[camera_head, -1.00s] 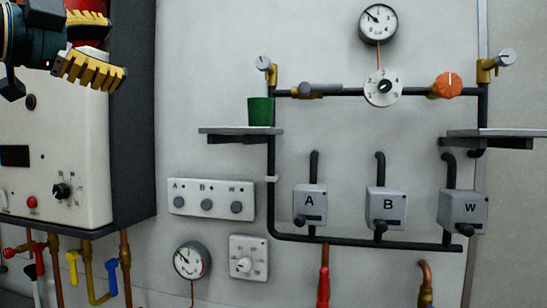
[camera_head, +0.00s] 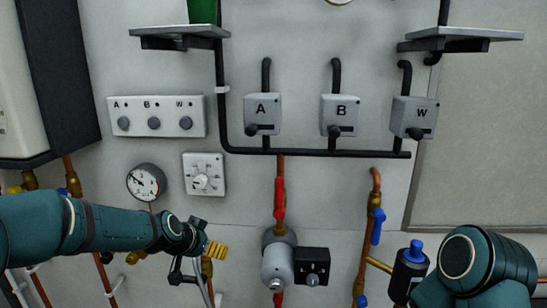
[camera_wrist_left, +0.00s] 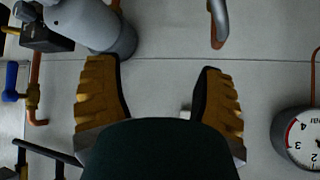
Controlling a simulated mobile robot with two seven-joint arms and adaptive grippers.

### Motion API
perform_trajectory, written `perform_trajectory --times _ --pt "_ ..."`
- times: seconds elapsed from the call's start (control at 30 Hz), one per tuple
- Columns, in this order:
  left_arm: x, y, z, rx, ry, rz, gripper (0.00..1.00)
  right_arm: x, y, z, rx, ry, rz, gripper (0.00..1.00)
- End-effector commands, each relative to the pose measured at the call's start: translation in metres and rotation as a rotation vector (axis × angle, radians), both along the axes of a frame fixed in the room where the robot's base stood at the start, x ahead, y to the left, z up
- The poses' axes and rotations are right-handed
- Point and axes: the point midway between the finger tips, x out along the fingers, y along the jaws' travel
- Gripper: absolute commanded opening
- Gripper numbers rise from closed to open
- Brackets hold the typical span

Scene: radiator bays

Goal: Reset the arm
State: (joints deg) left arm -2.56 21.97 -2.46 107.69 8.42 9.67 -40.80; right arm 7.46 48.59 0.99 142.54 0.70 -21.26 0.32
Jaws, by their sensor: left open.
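My left arm comes in from the left in the head view, low in front of the wall. Its gripper (camera_head: 212,250) has yellow fingers and hangs below the dial plate, left of the grey pump. In the left wrist view the two yellow ribbed fingers (camera_wrist_left: 155,100) stand wide apart with nothing between them but bare wall. My right arm shows as teal links at the lower right of the head view; its gripper is out of view.
A grey pump (camera_head: 277,262) with a black box (camera_head: 312,267) is right of my left gripper. Valve boxes A (camera_head: 263,113), B (camera_head: 340,115) and W (camera_head: 413,117) are above. A gauge (camera_head: 146,182) and dial plate (camera_head: 204,174) are on the wall. Shelves (camera_head: 180,31) jut out.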

Motion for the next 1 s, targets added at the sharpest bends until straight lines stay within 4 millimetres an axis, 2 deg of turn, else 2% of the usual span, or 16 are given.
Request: perform_trajectory --times 0.03,0.1,0.17,0.2,0.27,0.3,0.4,0.5,0.6,0.7,0.8,1.0 --pt "-0.012 -0.006 -0.038 -0.019 0.062 0.023 0.69 0.0 0.0 -0.002 0.0 0.001 0.0 1.0" --pt "-0.03 -0.013 -0.083 -0.049 0.135 0.065 0.69 0.0 0.0 -0.004 0.0 0.001 0.0 1.0" --pt "-0.049 -0.019 -0.119 -0.075 0.199 0.102 0.69 -0.001 0.0 -0.005 0.0 0.002 0.002 1.0" --pt "-0.063 -0.022 -0.143 -0.092 0.242 0.127 0.69 -0.001 0.0 -0.006 0.0 0.002 0.002 1.0" --pt "-0.087 -0.029 -0.177 -0.117 0.306 0.166 0.69 -0.001 0.0 -0.007 0.0 0.002 0.002 1.0" --pt "-0.104 -0.033 -0.198 -0.135 0.351 0.195 0.69 -0.001 0.0 -0.008 0.0 0.003 0.002 1.0" --pt "-0.152 -0.043 -0.245 -0.178 0.461 0.262 0.69 -0.002 0.001 -0.01 -0.001 0.004 0.003 1.0" --pt "-0.2 -0.053 -0.279 -0.218 0.56 0.33 0.69 -0.002 0.001 -0.012 -0.001 0.005 0.004 1.0" --pt "-0.24 -0.06 -0.301 -0.249 0.64 0.385 0.69 -0.002 0.001 -0.014 0.0 0.006 0.004 1.0" --pt "-0.266 -0.065 -0.312 -0.271 0.689 0.424 0.69 -0.003 0.001 -0.015 0.0 0.006 0.004 1.0" --pt "-0.279 -0.068 -0.316 -0.283 0.715 0.444 0.69 -0.003 0.001 -0.015 0.0 0.007 0.005 1.0" --pt "-0.281 -0.068 -0.316 -0.286 0.718 0.45 0.69 -0.003 0.001 -0.015 0.0 0.007 0.005 1.0"
